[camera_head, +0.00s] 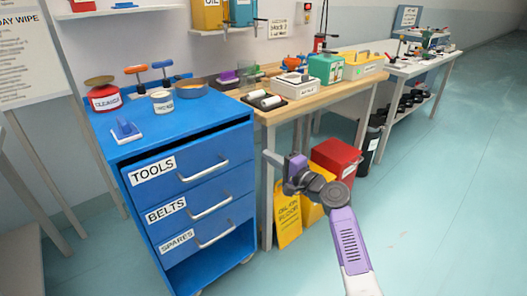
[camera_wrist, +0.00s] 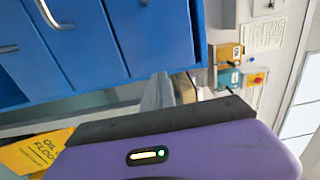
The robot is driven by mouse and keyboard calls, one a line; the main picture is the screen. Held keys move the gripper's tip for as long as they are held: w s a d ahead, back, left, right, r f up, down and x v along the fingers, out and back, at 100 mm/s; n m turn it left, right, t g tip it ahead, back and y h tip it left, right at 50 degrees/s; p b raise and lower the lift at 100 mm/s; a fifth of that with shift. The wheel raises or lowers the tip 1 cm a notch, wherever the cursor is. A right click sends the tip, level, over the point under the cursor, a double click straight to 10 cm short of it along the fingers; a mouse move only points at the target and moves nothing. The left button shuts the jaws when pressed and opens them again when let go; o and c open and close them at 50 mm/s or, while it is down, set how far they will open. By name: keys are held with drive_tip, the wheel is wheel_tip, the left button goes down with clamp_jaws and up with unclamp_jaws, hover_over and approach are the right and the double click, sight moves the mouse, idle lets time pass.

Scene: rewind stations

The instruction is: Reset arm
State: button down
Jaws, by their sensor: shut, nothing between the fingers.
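My arm shows in the head view, reaching up from the lower right with purple and grey links. My gripper (camera_head: 271,157) is at its far end, just right of the blue drawer cabinet (camera_head: 190,190) and in front of the wooden workbench. In the wrist view the shut grey fingers (camera_wrist: 158,92) stand beyond my purple wrist housing, with nothing between them. The cabinet (camera_wrist: 90,45) fills the upper left there, seen tilted. From these views I cannot tell the exact gap between my gripper and the cabinet or bench.
A yellow floor sign (camera_head: 289,222) and a red bin (camera_head: 336,157) stand near my arm. The workbench (camera_head: 338,90) holds several items. The cabinet top carries a red tin (camera_head: 105,98) and tools. The floor at right (camera_head: 450,190) is clear.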

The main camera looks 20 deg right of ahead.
drive_tip(key=s+d+r+n+t+h, duration=0.1)
drive_tip(key=s+d+h, duration=0.3)
drive_tip(key=s+d, duration=0.3)
drive_tip(key=s+a+f+n+h, duration=0.2)
drive_tip(key=s+f, duration=0.1)
drive_tip(key=s, duration=0.4)
drive_tip(key=s+a+f+n+h, duration=0.2)
drive_tip(key=s, duration=0.6)
drive_tip(key=s+a+n+g+y, duration=0.1)
drive_tip(key=s+a+n, duration=0.3)
drive_tip(key=s, duration=0.8)
drive_tip(key=s+a+n+g+y, duration=0.1)
drive_tip(key=s+a+n, duration=0.3)
drive_tip(key=s, duration=0.8)
drive_tip(key=s+a+n+g+y, duration=0.15)
drive_tip(key=s+a, duration=0.45)
drive_tip(key=s, duration=0.6)
wheel_tip(320, 180, up, 15)
drive_tip(key=p, duration=1.6)
drive_tip(key=shift+w+f, duration=0.15)
